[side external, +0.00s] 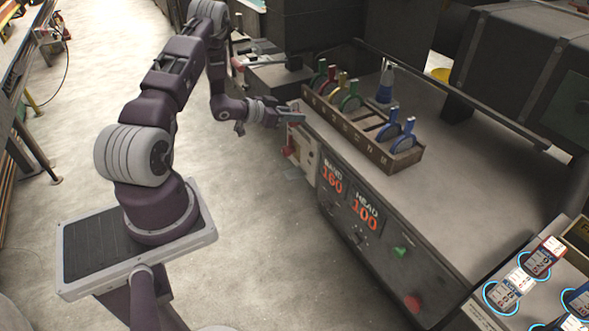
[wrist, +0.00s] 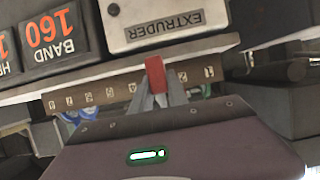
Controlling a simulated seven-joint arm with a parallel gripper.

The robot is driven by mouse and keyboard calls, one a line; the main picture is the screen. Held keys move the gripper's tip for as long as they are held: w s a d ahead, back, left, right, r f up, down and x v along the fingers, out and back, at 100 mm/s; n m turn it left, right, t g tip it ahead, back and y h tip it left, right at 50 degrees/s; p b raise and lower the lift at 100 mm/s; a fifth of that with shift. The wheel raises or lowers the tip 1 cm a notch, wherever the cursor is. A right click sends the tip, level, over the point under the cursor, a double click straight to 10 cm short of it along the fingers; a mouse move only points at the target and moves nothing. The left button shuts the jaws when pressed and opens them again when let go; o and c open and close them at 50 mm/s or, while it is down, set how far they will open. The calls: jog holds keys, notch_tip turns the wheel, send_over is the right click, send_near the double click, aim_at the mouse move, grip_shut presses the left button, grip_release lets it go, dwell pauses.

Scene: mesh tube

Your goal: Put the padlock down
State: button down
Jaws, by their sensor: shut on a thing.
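My gripper (wrist: 157,98) is shut on a small red block, which I take to be the padlock (wrist: 155,72). It sits between the fingertips in the wrist view; its shackle cannot be made out. In the side view my gripper (side external: 293,112) is at the left end of the machine top, close to the near left corner of the numbered wooden rack (side external: 350,137). The padlock is too small to make out there. I cannot tell whether it touches anything.
A pale box with a red part (side external: 291,151) is on the machine's end, below my gripper. The machine top (side external: 470,180) right of the rack is bare. Tagged items (side external: 540,262) lie lower right.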

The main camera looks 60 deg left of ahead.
aim_at(303, 166)
notch_tip(303, 166, down, 21)
jog(key=shift+f, duration=0.1)
dwell(0.3)
jog(key=shift+f, duration=0.2)
jog(key=c, duration=1.3)
grip_release()
